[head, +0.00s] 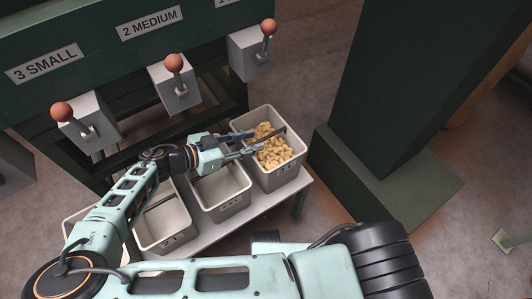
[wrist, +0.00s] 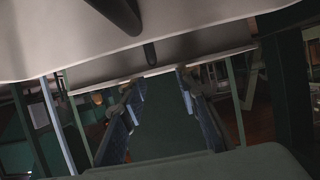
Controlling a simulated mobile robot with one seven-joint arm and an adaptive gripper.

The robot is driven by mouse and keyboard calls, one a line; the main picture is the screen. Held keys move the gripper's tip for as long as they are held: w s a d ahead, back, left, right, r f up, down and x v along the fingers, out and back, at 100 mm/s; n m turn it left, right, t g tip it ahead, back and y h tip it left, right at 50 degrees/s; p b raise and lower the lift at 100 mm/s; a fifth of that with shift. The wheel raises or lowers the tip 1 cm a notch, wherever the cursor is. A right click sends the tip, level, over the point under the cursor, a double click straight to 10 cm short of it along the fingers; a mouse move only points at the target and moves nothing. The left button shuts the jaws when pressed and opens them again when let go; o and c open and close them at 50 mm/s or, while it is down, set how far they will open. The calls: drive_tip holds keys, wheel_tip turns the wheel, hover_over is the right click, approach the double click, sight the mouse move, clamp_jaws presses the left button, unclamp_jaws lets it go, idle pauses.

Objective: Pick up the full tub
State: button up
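The full tub (head: 275,182) is a grey, square-rimmed container holding a heap of pale tan nuts (head: 272,152). It stands at the right end of a row of tubs on a low bench. My gripper (head: 272,139) reaches in from the left in the head view, and its fingers overlap the tub's left rim and the nuts. The fingers are apart, with no object visibly held. In the wrist view my gripper (wrist: 163,75) also shows two separated dark fingers. A large pale surface fills the top of that view. I cannot tell whether the fingers touch the tub.
Two tubs that look empty, the middle one (head: 226,208) and one further left (head: 166,242), stand left of the full tub. Hopper boxes with red-knobbed levers (head: 173,65) overhang behind. A dark green post (head: 385,100) rises at right. Open floor lies right of the bench (head: 300,205).

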sight(263, 139)
drive_tip(key=x, duration=0.6)
drive_tip(key=shift+w+d+f+b, duration=0.1)
drive_tip(key=shift+w+d+b, duration=0.1)
drive_tip(key=shift+b, duration=0.2)
clamp_jaws()
idle(0.4)
